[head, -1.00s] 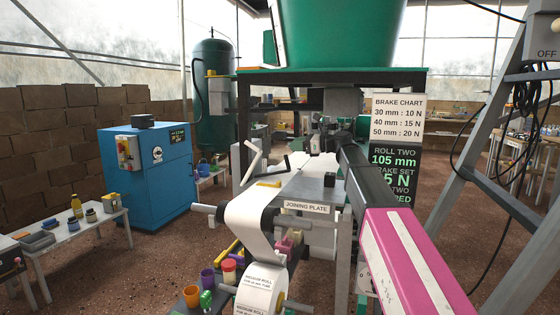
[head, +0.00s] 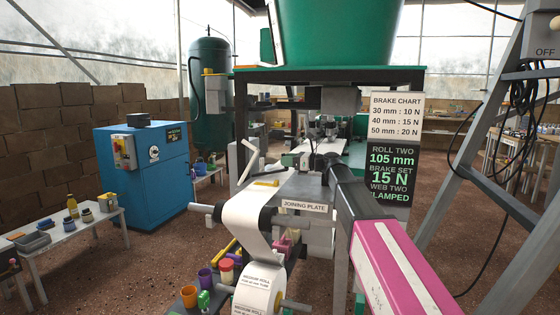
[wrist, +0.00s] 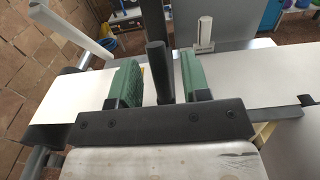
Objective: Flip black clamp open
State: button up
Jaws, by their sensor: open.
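The black clamp shows in the wrist view as a dark bar with a round-ended post (wrist: 157,72). The post stands between the two green fingers of my gripper (wrist: 160,80), with a narrow gap on each side. My gripper is open and not closed on it. In the head view my gripper (head: 296,161) is over the far end of the joining plate (head: 305,205), and the clamp is largely hidden there. The white paper web (wrist: 60,97) runs beneath the clamp and fingers.
A white upright lever (wrist: 75,28) stands left of my gripper, and a pale handle (wrist: 205,32) stands beyond the right finger. A paper roll (head: 256,290) hangs at the front. The sign (head: 390,170) reads web two clamped, brake set 15 N.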

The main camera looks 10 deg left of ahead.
jog(key=shift+w+a, duration=0.15)
jog(key=shift+a, duration=0.7)
jog(key=shift+w+a, duration=0.1)
jog(key=shift+a, duration=0.75)
grip_shut()
jog(key=shift+a+r+h, duration=0.4)
jog(key=shift+r+h, duration=0.1)
jog(key=shift+r, duration=0.15)
jog(key=w+a+r+g+h, duration=0.1)
jog(key=a+r+h, duration=0.4)
jog(key=a+h, duration=0.2)
jog(key=shift+w+a+r+h, duration=0.15)
jog(key=shift+a+r+h, duration=0.2)
jog(key=shift+a, duration=0.35)
jog(key=shift+f, duration=0.1)
